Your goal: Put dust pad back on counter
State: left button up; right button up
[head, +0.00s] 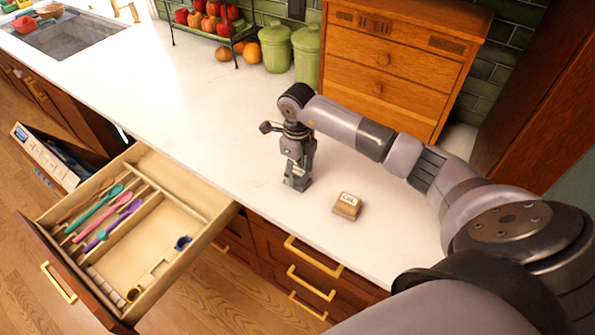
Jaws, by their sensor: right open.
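A small tan block with a pale labelled top, which seems to be the dust pad (347,206), lies on the white counter (230,125) near its front edge. My right gripper (297,184) points down at the counter just left of the pad, apart from it. It is open, and I see nothing between its fingers. My left gripper is not in view.
An open drawer (150,262) with colourful utensils juts out at the lower left. A wooden chest (385,70), green canisters (307,52) and a fruit rack (212,35) stand at the back. A sink (68,38) is far left. The counter's middle is clear.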

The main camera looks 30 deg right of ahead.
aim_at(297, 170)
notch_tip(297, 170, up, 11)
jog(key=b, duration=0.3)
jog(key=shift+r+b, duration=0.15)
jog(key=shift+b, duration=0.2)
